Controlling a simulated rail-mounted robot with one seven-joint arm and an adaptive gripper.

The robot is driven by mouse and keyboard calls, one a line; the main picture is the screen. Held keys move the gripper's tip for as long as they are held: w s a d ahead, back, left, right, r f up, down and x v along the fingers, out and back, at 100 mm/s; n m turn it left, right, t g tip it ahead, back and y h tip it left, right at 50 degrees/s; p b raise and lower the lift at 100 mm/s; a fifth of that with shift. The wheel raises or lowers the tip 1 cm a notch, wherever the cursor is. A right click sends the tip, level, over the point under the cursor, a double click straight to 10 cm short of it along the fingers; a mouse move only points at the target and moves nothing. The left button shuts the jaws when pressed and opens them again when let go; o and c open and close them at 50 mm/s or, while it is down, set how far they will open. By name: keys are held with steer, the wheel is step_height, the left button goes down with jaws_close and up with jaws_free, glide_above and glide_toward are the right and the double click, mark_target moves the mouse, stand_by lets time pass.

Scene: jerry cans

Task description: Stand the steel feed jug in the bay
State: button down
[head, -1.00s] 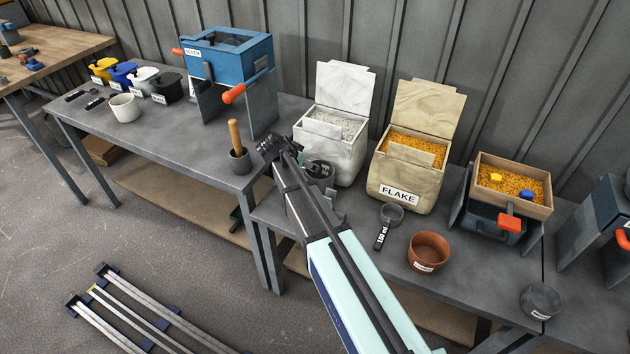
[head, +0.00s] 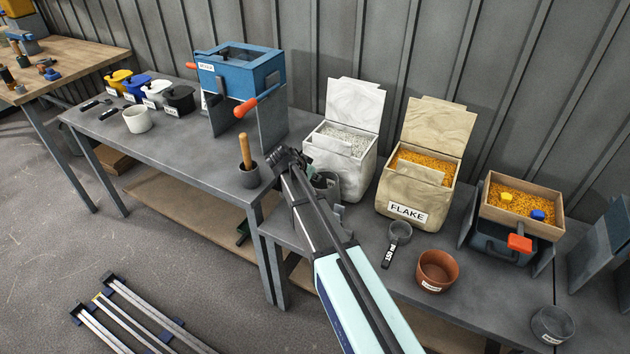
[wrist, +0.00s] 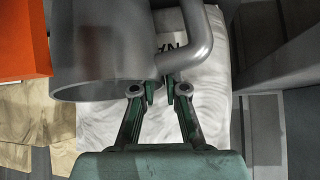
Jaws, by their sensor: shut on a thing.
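The steel feed jug (wrist: 105,45) fills the upper left of the wrist view, a grey metal cylinder with a curved handle on its right. My gripper (wrist: 160,88) is shut on the lower part of that handle. In the head view the jug (head: 327,186) is partly hidden behind my arm, in front of the white sack. My gripper (head: 282,160) shows there just right of the dark pot with the wooden pestle. I cannot tell whether the jug touches the table. I cannot make out the bay in these views.
A white open sack (head: 345,150) and a tan FLAKE sack (head: 415,185) stand behind. A scoop (head: 398,235), a terracotta pot (head: 437,270) and a grey bowl (head: 552,325) sit to the right. The pestle pot (head: 247,175) is close on the left. The blue machine (head: 240,72) stands behind it.

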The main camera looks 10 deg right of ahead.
step_height(320, 180, up, 26)
steer(key=r+b, duration=0.1)
steer(key=b, duration=0.1)
steer(key=s+d+f+n+t+y, duration=0.1)
steer(key=s+d+f+n+y, duration=0.2)
steer(key=s, duration=0.6)
steer(key=s+d+f+n+t+y, duration=0.1)
steer(key=s+d+f+n+t, duration=0.25)
steer(key=s, duration=0.55)
steer(key=w+a+f+n+g+y+p, duration=0.1)
steer(key=w+a+f+n+y+p, duration=0.1)
steer(key=a+f, duration=0.3)
steer(key=shift+w+n+p, duration=0.6)
steer(key=shift+n+p, duration=0.15)
steer(key=shift+p, duration=0.1)
steer(key=shift+g, duration=0.25)
